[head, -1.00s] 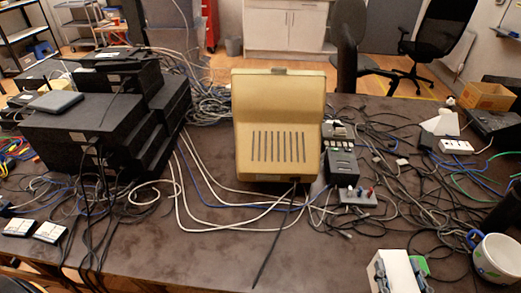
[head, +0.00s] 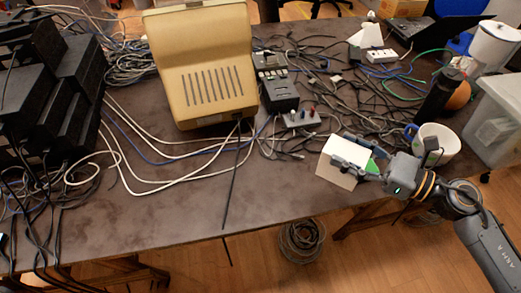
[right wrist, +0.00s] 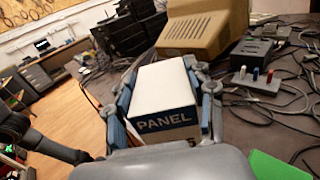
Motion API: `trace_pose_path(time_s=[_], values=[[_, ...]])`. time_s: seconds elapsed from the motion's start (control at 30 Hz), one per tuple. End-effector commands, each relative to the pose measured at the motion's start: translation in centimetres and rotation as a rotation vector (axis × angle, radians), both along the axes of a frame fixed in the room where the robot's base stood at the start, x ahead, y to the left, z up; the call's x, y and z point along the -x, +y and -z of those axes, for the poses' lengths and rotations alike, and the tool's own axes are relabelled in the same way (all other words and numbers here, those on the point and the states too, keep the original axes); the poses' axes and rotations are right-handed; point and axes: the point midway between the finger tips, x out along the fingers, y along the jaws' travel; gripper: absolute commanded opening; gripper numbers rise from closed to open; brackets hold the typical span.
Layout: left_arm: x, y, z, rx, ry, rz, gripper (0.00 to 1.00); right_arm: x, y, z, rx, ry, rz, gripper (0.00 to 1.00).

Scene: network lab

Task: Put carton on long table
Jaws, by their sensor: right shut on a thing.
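The carton (head: 337,165) is a small white box at the front edge of the brown long table (head: 290,185). In the right wrist view the carton (right wrist: 160,90) shows a blue band reading PANEL. My right gripper (head: 350,157) is shut on it, with one finger along each side. I cannot tell whether the carton's underside touches the tabletop. My left gripper is not in view.
A white mug (head: 440,148) stands close right of my right gripper, and a green item (head: 371,166) lies beside it. A beige terminal (head: 205,75) and tangled cables fill the back. The front middle of the table is fairly clear.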

Motion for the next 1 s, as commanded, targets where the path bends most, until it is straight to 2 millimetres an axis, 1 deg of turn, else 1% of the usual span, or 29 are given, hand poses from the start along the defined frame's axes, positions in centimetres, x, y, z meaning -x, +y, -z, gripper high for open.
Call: trace_pose_path(time_s=[0.03,0.17,0.37,0.4,0.5,0.6,0.77,0.87,0.9,1.0], values=[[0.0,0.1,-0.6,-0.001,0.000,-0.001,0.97,-0.1,0.9,-0.1,-0.006,0.000,-0.002,0.14],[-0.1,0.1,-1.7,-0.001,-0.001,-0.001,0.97,-0.4,3.9,1.0,-0.008,0.001,-0.002,0.14],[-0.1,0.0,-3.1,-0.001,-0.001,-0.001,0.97,-1.0,8.9,3.3,-0.008,0.002,-0.002,0.14],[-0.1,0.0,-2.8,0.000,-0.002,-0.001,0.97,-1.1,9.4,4.7,-0.008,0.005,0.001,0.14],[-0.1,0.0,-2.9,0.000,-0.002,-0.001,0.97,-1.3,10.9,6.5,-0.006,0.004,0.002,0.14],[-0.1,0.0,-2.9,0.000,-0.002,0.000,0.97,-1.4,11.9,7.7,-0.004,0.002,0.001,0.14],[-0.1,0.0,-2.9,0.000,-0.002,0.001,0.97,-1.5,12.6,8.7,-0.004,0.000,0.001,0.14],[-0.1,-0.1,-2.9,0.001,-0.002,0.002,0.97,-1.5,13.5,9.7,-0.005,0.003,0.000,0.14],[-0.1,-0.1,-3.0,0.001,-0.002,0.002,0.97,-1.5,13.3,10.5,-0.004,0.005,0.002,0.14],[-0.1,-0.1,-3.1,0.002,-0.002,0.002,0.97,-1.5,13.3,11.9,-0.004,0.004,0.002,0.14]])
